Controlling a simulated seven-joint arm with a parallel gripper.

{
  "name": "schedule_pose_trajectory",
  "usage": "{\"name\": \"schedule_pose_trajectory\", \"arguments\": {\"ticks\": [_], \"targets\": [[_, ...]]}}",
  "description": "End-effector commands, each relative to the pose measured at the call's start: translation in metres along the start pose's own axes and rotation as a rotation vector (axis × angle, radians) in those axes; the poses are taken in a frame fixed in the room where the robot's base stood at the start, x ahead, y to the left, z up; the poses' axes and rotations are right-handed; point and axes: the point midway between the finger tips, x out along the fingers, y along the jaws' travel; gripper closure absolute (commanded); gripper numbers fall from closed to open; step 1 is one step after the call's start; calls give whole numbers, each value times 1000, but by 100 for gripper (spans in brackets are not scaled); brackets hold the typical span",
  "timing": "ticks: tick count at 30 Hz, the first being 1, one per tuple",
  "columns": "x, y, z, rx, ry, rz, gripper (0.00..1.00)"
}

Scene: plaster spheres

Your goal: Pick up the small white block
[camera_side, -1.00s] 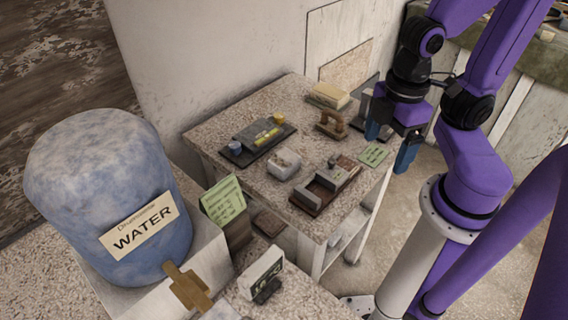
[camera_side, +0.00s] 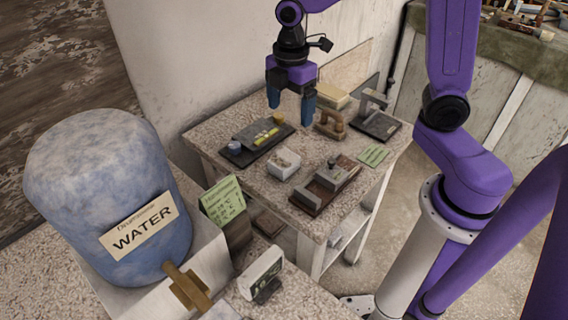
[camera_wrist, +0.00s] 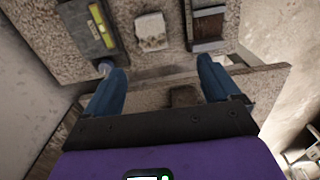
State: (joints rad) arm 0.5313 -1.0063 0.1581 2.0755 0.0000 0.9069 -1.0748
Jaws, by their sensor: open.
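The small white block (camera_side: 284,163) sits on the speckled table (camera_side: 222,128), near its middle, between the dark tray with yellow and blue items and the brown box. It also shows in the wrist view (camera_wrist: 151,31), at the top centre, with a rough, chipped-looking top. My gripper (camera_side: 290,112) is open and empty, with blue fingers pointing down above the back part of the table. In the wrist view its two fingers (camera_wrist: 160,82) are spread wide, and the block lies beyond them, apart from both. Nothing hides the block in either view.
A dark tray (camera_side: 238,158) lies left of the block. A brown box with grey bars (camera_side: 308,200) stands to its right. A wooden-handled tool (camera_side: 330,125), a cream block (camera_side: 330,94) and a metal stand (camera_side: 378,126) are at the back. A blue water barrel (camera_side: 100,190) fills the left foreground.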

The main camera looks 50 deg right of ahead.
Motion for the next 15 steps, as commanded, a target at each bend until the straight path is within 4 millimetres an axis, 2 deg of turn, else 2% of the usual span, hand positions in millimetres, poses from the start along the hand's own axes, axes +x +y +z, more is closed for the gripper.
{"name": "schedule_pose_trajectory", "arguments": {"ticks": [3,7,15], "targets": [[3,8,3,-18,-1,-2,11],[16,9,3,-22,-3,-5,11],[65,9,4,-22,-4,-7,11]]}}
